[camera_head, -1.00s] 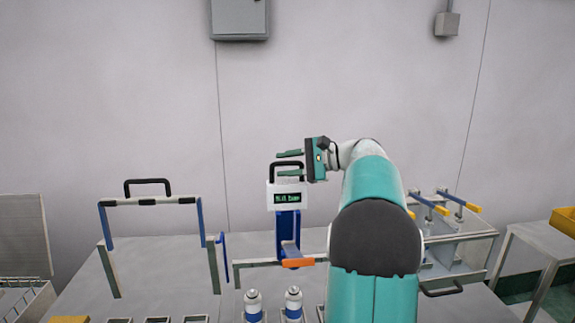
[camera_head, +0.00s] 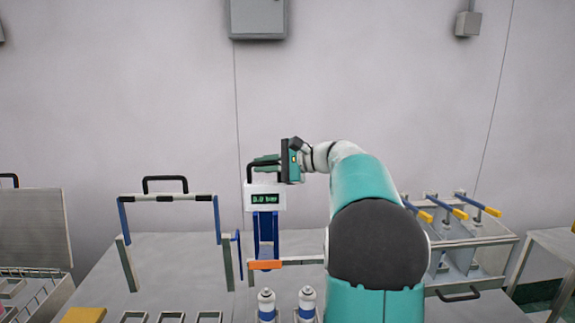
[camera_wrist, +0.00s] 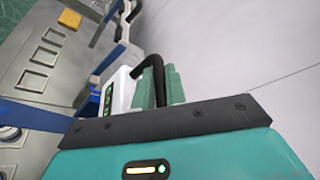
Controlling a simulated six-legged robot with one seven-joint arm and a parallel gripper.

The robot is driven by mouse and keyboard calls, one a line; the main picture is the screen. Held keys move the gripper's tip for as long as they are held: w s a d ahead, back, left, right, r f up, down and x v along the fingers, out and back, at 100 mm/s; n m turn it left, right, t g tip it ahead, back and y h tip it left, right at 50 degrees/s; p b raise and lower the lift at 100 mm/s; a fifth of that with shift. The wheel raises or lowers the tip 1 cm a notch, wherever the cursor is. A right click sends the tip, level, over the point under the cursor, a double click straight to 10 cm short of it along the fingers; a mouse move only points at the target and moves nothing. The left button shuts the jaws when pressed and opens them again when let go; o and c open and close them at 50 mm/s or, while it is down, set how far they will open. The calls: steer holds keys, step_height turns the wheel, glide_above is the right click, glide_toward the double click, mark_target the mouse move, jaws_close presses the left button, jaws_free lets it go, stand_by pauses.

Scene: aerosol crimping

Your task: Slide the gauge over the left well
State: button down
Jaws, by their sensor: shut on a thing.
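The gauge (camera_head: 265,197) is a white box with a green digital readout and a black top handle, on a blue upright. An orange tab (camera_head: 264,265) sits at its foot, at the left end of a grey rail (camera_head: 302,262). My gripper (camera_head: 265,162) is shut on the gauge's black handle. The wrist view shows the green fingers on both sides of the handle (camera_wrist: 158,75), with the gauge's white body (camera_wrist: 118,88) beside them. Two white-and-blue cans (camera_head: 266,306) (camera_head: 307,304) stand in front of the rail. The wells are hidden or cannot be told apart.
A blue-and-grey frame with a black handle (camera_head: 166,197) stands close to the left of the gauge. Several blue levers with yellow grips (camera_head: 470,205) are on a metal unit at the right. Empty square slots (camera_head: 172,317) line the front.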

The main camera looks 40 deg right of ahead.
steer(key=shift+w+a, duration=0.2)
steer(key=shift+a, duration=0.15)
steer(key=c, duration=1.5)
jaws_free()
steer(key=shift+a, duration=0.15)
steer(key=shift+o, duration=0.2)
steer(key=v, duration=1.4)
